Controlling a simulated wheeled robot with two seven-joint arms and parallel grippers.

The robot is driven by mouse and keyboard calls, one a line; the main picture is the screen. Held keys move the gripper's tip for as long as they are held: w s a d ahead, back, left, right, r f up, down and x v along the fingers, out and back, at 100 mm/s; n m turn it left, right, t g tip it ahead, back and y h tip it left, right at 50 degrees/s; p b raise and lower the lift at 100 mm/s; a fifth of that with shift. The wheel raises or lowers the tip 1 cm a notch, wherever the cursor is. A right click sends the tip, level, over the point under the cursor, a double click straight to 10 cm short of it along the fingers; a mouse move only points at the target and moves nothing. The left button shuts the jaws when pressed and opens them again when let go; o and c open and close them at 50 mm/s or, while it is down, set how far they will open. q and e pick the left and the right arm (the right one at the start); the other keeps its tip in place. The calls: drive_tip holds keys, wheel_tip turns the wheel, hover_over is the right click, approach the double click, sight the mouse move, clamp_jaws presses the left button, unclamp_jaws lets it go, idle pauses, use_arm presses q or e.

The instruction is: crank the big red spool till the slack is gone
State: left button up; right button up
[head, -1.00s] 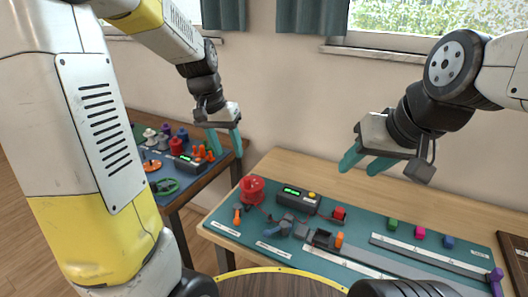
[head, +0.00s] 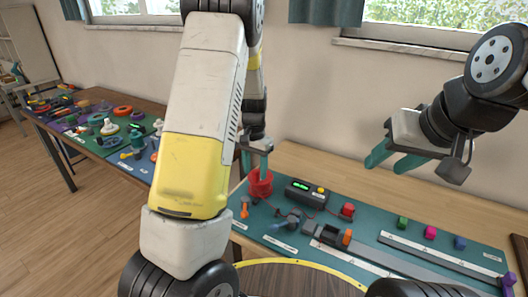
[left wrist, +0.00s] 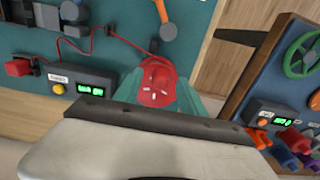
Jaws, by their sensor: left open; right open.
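The big red spool (head: 260,184) stands at the left end of the teal mat on the near table. In the left wrist view the red spool (left wrist: 157,83) shows from above, between the two teal fingers. My left gripper (head: 257,149) is open, with its fingers pointing down at the spool; I cannot tell whether they touch it. A thin red cord (left wrist: 122,40) leads from beside the spool in a bent line towards the black box. My right gripper (head: 393,158) is open and empty, raised above the back of the table.
A black box (head: 306,193) with a green display and yellow button stands right of the spool, with a red block (head: 348,210) beyond it. A blue-grey clamp-like part (head: 289,219) and an orange peg (head: 244,206) are near the spool. Another cluttered table (head: 70,125) stands left.

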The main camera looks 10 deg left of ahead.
use_arm(q)
drive_tip(key=shift+f, duration=0.55)
clamp_jaws()
